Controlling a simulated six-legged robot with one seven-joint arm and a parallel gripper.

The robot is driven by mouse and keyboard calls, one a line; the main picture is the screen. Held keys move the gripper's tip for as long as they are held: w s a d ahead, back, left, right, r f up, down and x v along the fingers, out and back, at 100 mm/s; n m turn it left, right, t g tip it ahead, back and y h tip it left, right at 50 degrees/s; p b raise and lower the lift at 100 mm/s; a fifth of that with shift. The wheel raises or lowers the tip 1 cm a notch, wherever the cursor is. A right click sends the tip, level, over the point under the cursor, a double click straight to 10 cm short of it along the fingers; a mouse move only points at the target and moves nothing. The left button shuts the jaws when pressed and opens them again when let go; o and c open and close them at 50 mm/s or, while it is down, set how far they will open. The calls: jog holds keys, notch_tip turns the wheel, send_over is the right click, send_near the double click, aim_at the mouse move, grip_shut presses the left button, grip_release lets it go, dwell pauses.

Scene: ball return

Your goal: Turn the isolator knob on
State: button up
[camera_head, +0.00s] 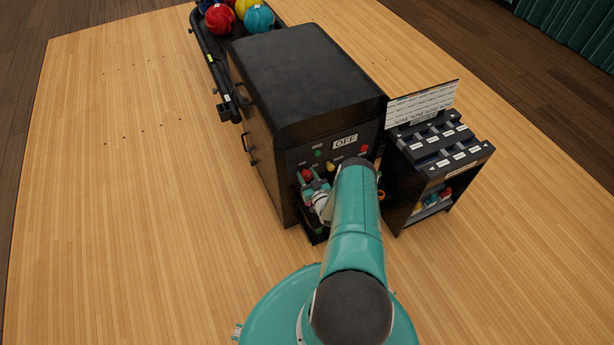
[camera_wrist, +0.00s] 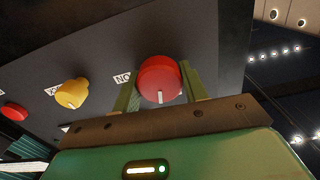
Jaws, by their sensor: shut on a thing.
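A round red knob (camera_wrist: 158,76) with a white pointer mark sits on the dark panel in the wrist view. The two green fingers of my gripper (camera_wrist: 159,92) stand on either side of it, shut on it. The pointer mark faces the gripper body. In the head view a red knob (camera_head: 307,174) shows at the left of the cabinet's front panel, close to my gripper (camera_head: 318,193).
A yellow knob (camera_wrist: 72,93) and another red one (camera_wrist: 14,112) are beside the held knob. A dark shelf unit (camera_head: 440,150) stands close on the right. The wooden floor at left is clear.

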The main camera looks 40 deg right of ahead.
jog(key=m, duration=0.4)
jog(key=shift+m, duration=0.3)
jog(key=m, duration=0.3)
jog(key=shift+m, duration=0.3)
jog(key=m, duration=0.3)
jog(key=shift+f+m, duration=0.1)
jog(key=shift+m, duration=2)
jog(key=o, duration=1)
jog(key=v, duration=1.3)
jog(key=shift+s, duration=0.4)
jog(key=shift+a, duration=0.1)
